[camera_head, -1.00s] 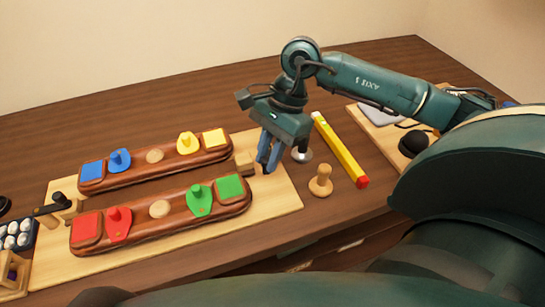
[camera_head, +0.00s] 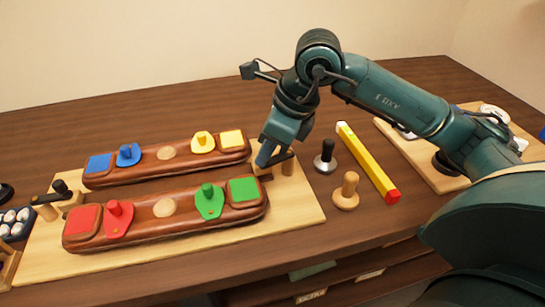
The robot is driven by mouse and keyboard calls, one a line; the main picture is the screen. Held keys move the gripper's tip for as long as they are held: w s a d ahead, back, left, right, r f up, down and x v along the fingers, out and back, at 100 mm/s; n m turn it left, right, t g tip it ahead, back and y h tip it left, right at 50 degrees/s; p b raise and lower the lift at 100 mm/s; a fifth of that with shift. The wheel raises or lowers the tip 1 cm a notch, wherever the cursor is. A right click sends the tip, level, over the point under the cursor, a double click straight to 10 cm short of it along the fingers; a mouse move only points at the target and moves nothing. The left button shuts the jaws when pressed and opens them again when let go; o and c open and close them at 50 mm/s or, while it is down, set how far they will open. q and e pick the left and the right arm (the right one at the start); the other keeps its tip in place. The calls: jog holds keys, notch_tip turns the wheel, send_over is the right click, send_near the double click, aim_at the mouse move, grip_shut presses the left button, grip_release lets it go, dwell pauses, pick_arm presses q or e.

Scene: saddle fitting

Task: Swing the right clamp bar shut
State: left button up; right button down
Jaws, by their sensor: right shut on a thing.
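The right clamp bar (camera_head: 277,159) is a dark bar at the right end of the wooden fixture board (camera_head: 305,210). It reaches left from a short wooden post (camera_head: 288,167) toward the gap between the right ends of the two brown saddle pieces, the back one (camera_head: 182,166) and the front one (camera_head: 185,217). My right gripper (camera_head: 264,158) points down and is shut on the bar near its left end. The fingers hide that part, so the exact contact cannot be seen. The left clamp bar (camera_head: 45,198), with a black knob, is at the board's left end. My left gripper is not in view.
A black-knobbed metal piece (camera_head: 326,160), a wooden peg (camera_head: 346,192) and a yellow bar with a red end (camera_head: 366,160) stand or lie right of the board. Another board (camera_head: 430,165) is at the far right. Dark table is clear behind the saddles.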

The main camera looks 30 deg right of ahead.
jog(key=shift+w+m+t+h+b, duration=0.35)
jog(key=shift+w+m+b, duration=0.2)
jog(key=shift+m, duration=0.65)
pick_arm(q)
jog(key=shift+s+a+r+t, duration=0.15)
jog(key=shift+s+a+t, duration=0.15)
pick_arm(e)
jog(key=shift+w+m, duration=0.15)
jog(key=shift+m, duration=0.15)
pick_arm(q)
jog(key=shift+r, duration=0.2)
pick_arm(e)
jog(key=shift+h, duration=0.25)
jog(key=c, duration=1.3)
grip_release()
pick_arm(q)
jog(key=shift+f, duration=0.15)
pick_arm(e)
jog(key=shift+r, duration=0.1)
pick_arm(q)
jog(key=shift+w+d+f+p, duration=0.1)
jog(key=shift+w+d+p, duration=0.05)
jog(key=shift+p, duration=0.3)
pick_arm(e)
jog(key=v, duration=1.3)
jog(key=shift+d, duration=0.15)
